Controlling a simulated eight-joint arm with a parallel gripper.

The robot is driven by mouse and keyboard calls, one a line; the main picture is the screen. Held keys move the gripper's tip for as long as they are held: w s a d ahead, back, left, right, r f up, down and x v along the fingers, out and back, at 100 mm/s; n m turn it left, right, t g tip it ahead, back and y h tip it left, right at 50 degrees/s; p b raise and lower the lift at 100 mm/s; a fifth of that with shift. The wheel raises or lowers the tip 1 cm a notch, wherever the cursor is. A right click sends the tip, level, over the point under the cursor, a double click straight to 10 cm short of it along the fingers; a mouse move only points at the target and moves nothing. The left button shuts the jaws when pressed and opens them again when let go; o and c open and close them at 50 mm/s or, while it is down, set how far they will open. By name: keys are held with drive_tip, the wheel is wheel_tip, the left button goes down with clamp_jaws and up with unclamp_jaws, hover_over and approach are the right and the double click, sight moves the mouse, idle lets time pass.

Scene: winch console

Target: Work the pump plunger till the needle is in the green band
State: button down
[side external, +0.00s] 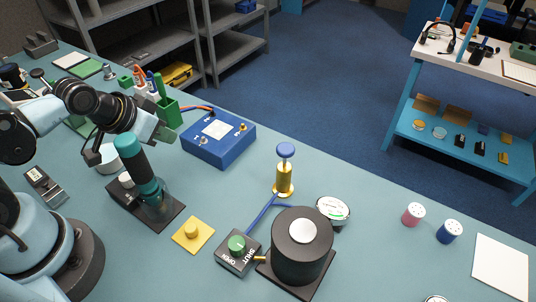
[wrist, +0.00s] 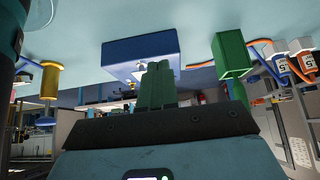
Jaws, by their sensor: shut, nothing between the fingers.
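The pump has a brass cylinder (side external: 283,184) standing upright on the table, with a plunger topped by a round blue knob (side external: 285,150). The knob stands well above the cylinder on its rod. The gauge (side external: 333,211) has a pale face with some green, tilted behind the black drum; its needle is too small to read. My gripper (side external: 166,134) is left of the pump, well apart from it, near the blue box. In the wrist view my gripper (wrist: 158,84) has its green fingers together and empty. The brass cylinder shows at that view's left edge (wrist: 50,80).
A black drum (side external: 301,250) and a valve box (side external: 238,252) with a green knob stand in front of the pump. A blue box (side external: 219,140) and a green pen holder (side external: 169,113) are near my gripper. A teal-handled device (side external: 140,165) stands below it.

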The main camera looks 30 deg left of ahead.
drive_tip(key=shift+f, duration=2.35)
idle(1.9)
drive_tip(key=shift+r, duration=0.15)
drive_tip(key=shift+r, duration=1.95)
wheel_tip(320, 180, up, 7)
